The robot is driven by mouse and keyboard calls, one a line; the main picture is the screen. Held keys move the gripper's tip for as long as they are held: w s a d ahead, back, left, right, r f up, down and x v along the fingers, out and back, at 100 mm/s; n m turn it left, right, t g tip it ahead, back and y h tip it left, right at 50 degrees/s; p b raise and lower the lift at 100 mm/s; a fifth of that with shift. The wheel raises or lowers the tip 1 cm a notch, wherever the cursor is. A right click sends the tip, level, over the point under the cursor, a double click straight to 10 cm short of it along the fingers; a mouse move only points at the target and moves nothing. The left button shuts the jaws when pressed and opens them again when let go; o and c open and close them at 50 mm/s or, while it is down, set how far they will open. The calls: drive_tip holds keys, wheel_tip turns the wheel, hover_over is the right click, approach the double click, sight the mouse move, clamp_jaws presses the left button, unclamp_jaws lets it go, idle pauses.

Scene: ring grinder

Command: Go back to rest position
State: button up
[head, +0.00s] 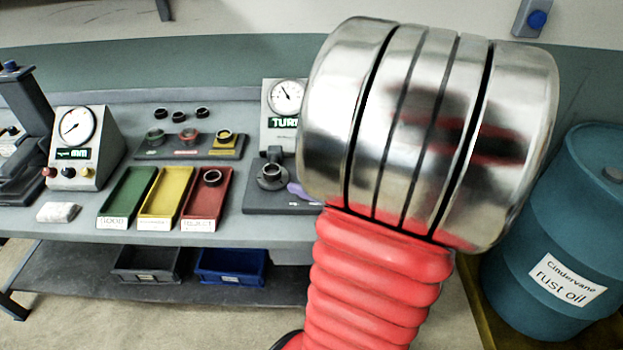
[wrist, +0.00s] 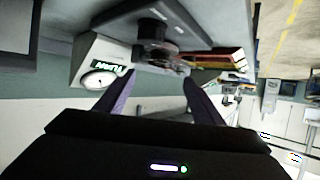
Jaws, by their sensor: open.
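My gripper (wrist: 160,100) is open in the wrist view, its two purple fingers spread apart with nothing between them. In the head view only a bit of purple finger (head: 302,192) shows beside my arm, near the right end of the bench. The wrist view is upside down and shows the grinder fixture (wrist: 160,50) and its dial box (wrist: 98,78) beyond the fingers. In the head view the fixture (head: 271,172) stands on a dark base in front of the "TURN" dial box (head: 282,110), partly hidden by my arm.
The bench holds green (head: 127,195), yellow (head: 166,195) and red (head: 206,205) trays. A dark ring (head: 212,177) lies in the red one. Several rings sit behind, some on a dark rack (head: 190,152). Another gauge (head: 85,145) stands left. A blue drum (head: 560,240) stands right.

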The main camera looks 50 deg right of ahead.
idle(0.4)
drive_tip(key=shift+w+d+f+g+h, duration=0.15)
drive_tip(key=shift+w+d+g+h, duration=0.3)
drive_tip(key=shift+w, duration=0.15)
drive_tip(key=shift+w+d+f+g+h, duration=0.15)
drive_tip(key=shift+w+d+g+h, duration=0.15)
drive_tip(key=shift+w+g+h, duration=0.2)
drive_tip(key=shift+w+d+g+h, duration=0.3)
drive_tip(key=shift+w+g+h, duration=0.25)
drive_tip(key=shift+w, duration=0.05)
drive_tip(key=shift+w+r+g+h, duration=0.25)
drive_tip(key=shift+r+g+h, duration=0.15)
drive_tip(key=shift+g+h, duration=0.45)
drive_tip(key=shift+s+a+r+g+h, duration=0.3)
drive_tip(key=shift+a+r+g+h, duration=0.3)
drive_tip(key=shift+g, duration=0.35)
drive_tip(key=s+a+r+y, duration=0.1)
drive_tip(key=a+r+y, duration=0.1)
drive_tip(key=a, duration=0.9)
drive_tip(key=s+a+r+y, duration=0.2)
drive_tip(key=a, duration=0.9)
drive_tip(key=s+a+r+n+g+y, duration=0.1)
drive_tip(key=s+a+r+y, duration=0.1)
drive_tip(key=a, duration=0.9)
drive_tip(key=shift+y, duration=0.55)
drive_tip(key=shift+d+r, duration=0.1)
drive_tip(key=shift+d, duration=0.05)
